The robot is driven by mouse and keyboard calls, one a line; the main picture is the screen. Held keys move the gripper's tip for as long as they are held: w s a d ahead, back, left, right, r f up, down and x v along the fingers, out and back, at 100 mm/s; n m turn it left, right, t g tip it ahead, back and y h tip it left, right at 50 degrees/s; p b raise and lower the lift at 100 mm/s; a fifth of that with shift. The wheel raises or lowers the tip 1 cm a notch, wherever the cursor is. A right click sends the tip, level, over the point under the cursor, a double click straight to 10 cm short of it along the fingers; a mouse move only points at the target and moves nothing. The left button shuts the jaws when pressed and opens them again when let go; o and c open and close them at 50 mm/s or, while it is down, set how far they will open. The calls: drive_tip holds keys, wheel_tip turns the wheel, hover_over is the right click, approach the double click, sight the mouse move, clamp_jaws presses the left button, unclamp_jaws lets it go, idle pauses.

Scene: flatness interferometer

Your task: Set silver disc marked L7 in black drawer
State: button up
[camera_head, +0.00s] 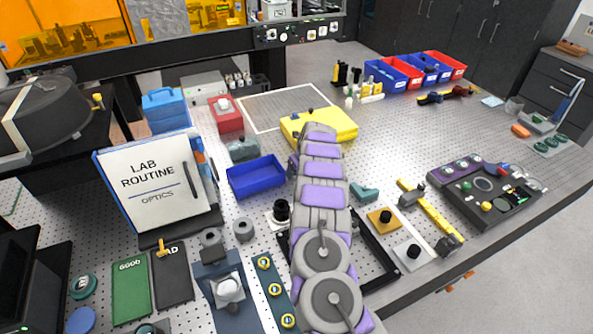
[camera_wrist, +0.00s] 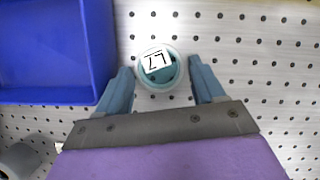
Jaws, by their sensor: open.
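In the wrist view a round disc (camera_wrist: 159,68) has a pale rim, a teal top and a white label reading L7, upside down. It lies on the perforated bench, between and just beyond the fingertips of my gripper (camera_wrist: 160,80). The gripper's two teal fingers are open, with gaps on both sides of the disc. In the head view my arm runs up the middle; I cannot make out the disc there. Dark drawer fronts (camera_head: 567,84) show in a cabinet at the far right; I cannot tell whether one is the task's black drawer.
A blue bin (camera_head: 256,178) stands left of my arm, also at the wrist view's left (camera_wrist: 55,50). A yellow case (camera_head: 318,126) is beyond. GOOD (camera_head: 131,290) and BAD (camera_head: 172,280) panels lie left. The bench's right middle is fairly clear.

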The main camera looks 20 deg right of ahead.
drive_tip(key=shift+s+d+r, duration=0.15)
drive_tip(key=shift+d+r, duration=0.05)
drive_tip(key=shift+r, duration=0.25)
drive_tip(key=p+v, duration=0.1)
drive_tip(key=v, duration=0.9)
drive_tip(key=shift+s+r+p, duration=0.25)
drive_tip(key=shift+r+p, duration=0.05)
drive_tip(key=shift+p, duration=0.05)
